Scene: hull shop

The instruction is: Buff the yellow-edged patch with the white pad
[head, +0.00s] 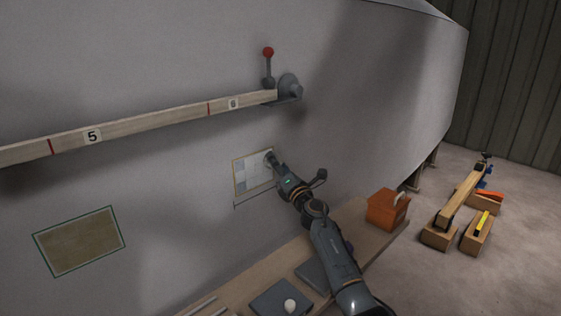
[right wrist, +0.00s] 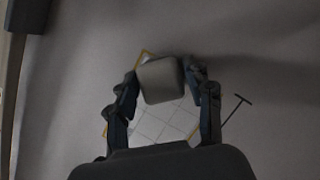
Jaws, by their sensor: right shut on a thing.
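The yellow-edged patch (head: 241,180) is on the grey hull wall, right of centre in the head view. It is divided into squares, some lighter and some darker grey. It also shows in the right wrist view (right wrist: 150,123), partly covered by my gripper. My right gripper (head: 273,161) is at the patch's upper right part. In the right wrist view its fingers are shut on the white pad (right wrist: 161,80), a pale block that looks greyish in shadow. The pad lies over the patch's upper edge there. I cannot tell whether it touches the surface. My left gripper is not in view.
A wooden batten (head: 145,125) with numbers crosses the hull above, ending at a red-knobbed clamp (head: 268,70). A green-edged brown patch (head: 80,241) is lower left. A bench (head: 250,284) below holds grey slabs (head: 279,300) and an orange box (head: 386,210). Timber blocks stand on the floor at right.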

